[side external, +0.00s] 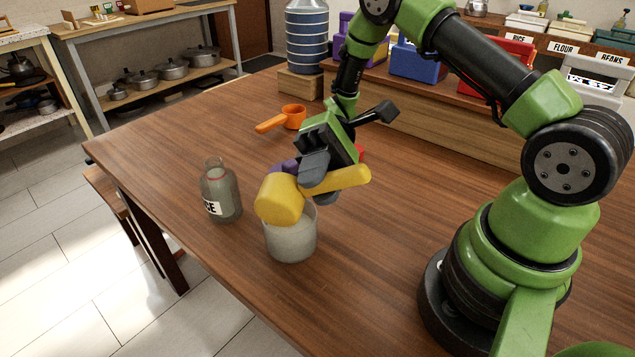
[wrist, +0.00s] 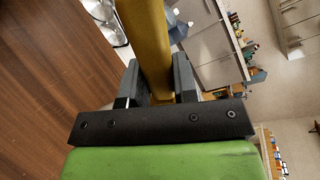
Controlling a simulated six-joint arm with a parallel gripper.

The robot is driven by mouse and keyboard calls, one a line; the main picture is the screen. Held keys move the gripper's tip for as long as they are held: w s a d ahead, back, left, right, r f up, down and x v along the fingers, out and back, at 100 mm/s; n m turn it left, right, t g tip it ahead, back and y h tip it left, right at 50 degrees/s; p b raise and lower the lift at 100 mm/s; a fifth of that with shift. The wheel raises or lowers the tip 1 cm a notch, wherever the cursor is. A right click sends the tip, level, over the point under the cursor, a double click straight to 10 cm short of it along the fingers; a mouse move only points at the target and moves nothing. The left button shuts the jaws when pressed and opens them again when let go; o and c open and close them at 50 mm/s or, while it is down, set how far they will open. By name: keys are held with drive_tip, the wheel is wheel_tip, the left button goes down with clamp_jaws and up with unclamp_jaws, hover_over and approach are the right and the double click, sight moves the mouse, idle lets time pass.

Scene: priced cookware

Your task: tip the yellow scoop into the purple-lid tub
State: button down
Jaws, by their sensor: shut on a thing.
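The yellow scoop (side external: 281,199) is held by its handle in my gripper (side external: 318,175), which is shut on it. Its cup is tilted over the mouth of a pale translucent tub (side external: 290,241) standing on the table. The cup's opening faces away from view, so I cannot see its contents. A purple piece (side external: 284,167) shows behind the scoop; I cannot tell whether it is the tub's lid. In the wrist view the yellow handle (wrist: 148,45) runs between the two fingers. The cup and tub cannot be made out there.
A grey labelled bottle (side external: 221,192) stands just left of the tub. An orange scoop (side external: 293,116) lies behind my gripper. A blue-banded jar (side external: 306,40) stands on a wooden block at the back.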

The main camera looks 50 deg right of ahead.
drive_tip(key=shift+w+d+f+g+y, duration=0.2)
drive_tip(key=shift+d+g+y, duration=0.3)
drive_tip(key=shift+y, duration=0.45)
drive_tip(key=shift+w+d+f+g+y, duration=0.1)
drive_tip(key=shift+w+d+g+y, duration=0.25)
drive_tip(key=shift+y, duration=0.6)
drive_tip(key=shift+d, duration=0.2)
idle(0.6)
drive_tip(key=a+h, duration=0.1)
drive_tip(key=s+a+r+t+h, duration=0.1)
drive_tip(key=h, duration=0.1)
drive_tip(key=a+t+h, duration=0.1)
drive_tip(key=h, duration=0.1)
drive_tip(key=shift+s+r+t, duration=0.2)
drive_tip(key=shift+s+t, duration=0.05)
drive_tip(key=a+t+h, duration=0.1)
drive_tip(key=t+h, duration=0.1)
drive_tip(key=h, duration=0.2)
drive_tip(key=s+a+t+h, duration=0.1)
drive_tip(key=t+h, duration=0.1)
drive_tip(key=h, duration=0.3)
drive_tip(key=a+t+h, duration=0.1)
drive_tip(key=t+h, duration=0.1)
drive_tip(key=h, duration=0.2)
drive_tip(key=shift+s+a, duration=0.1)
drive_tip(key=shift+s, duration=0.2)
